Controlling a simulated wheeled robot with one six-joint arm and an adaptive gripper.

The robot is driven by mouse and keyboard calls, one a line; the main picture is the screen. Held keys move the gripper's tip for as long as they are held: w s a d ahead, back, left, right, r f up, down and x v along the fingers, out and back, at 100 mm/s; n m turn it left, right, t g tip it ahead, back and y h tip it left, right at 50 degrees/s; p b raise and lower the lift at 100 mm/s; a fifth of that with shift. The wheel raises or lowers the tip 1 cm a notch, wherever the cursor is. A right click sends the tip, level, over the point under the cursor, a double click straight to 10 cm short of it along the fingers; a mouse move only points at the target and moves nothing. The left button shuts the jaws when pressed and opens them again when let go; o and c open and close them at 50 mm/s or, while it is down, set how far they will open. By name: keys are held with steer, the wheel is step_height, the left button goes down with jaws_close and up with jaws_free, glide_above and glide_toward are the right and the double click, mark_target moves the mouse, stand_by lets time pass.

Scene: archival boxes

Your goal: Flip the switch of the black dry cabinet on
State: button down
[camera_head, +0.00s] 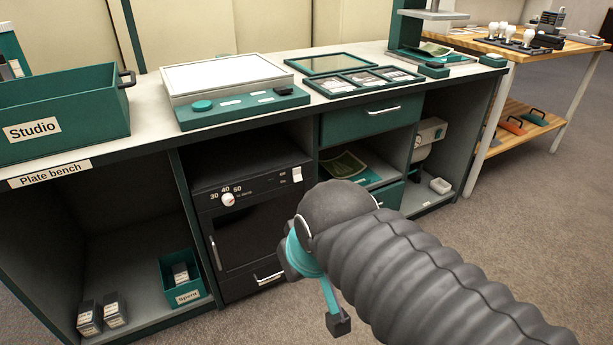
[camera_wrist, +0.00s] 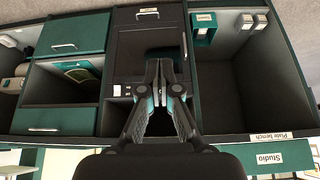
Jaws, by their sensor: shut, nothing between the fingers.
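The black dry cabinet (camera_head: 247,228) stands in a bay under the plate bench. The dial is not visible there. My gripper (camera_wrist: 159,65) is shut and empty in front of the cabinet, apart from the switch in the picture. My arm hides most of the gripper in the head view.
The plate bench (camera_head: 150,140) holds a teal Studio box (camera_head: 65,115) and a light panel (camera_head: 225,78). The left bay holds a small teal bin (camera_head: 183,278) and small boxes. A drawer (camera_head: 370,118) and open shelf lie right of the cabinet. Carpet is free at right.

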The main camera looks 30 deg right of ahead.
steer(key=w+d+m+b, duration=0.1)
steer(key=w+d+m, duration=0.15)
steer(key=w, duration=0.35)
steer(key=w+d+r+m+b, duration=0.1)
steer(key=w+d+m, duration=0.1)
steer(key=w+m, duration=0.25)
steer(key=w+d+m+b, duration=0.2)
steer(key=w+d+m, duration=0.1)
steer(key=w, duration=0.3)
steer(key=w+d+f+m+t+b, duration=0.1)
steer(key=w+d+f+m, duration=0.2)
steer(key=w+d+m, duration=0.4)
steer(key=w+d, duration=0.5)
steer(key=shift+f+m+b, duration=0.3)
steer(key=shift+b, duration=0.05)
steer(key=b, duration=0.2)
glide_toward(298, 180)
step_height(298, 180, down, 4)
steer(key=shift+w+d+f, duration=0.1)
steer(key=shift+w+f, duration=0.3)
steer(key=shift+w, duration=0.45)
steer(key=shift+w+d+f, duration=0.1)
steer(key=shift+w+f, duration=0.3)
steer(key=shift+w, duration=0.45)
steer(key=shift+a, duration=0.1)
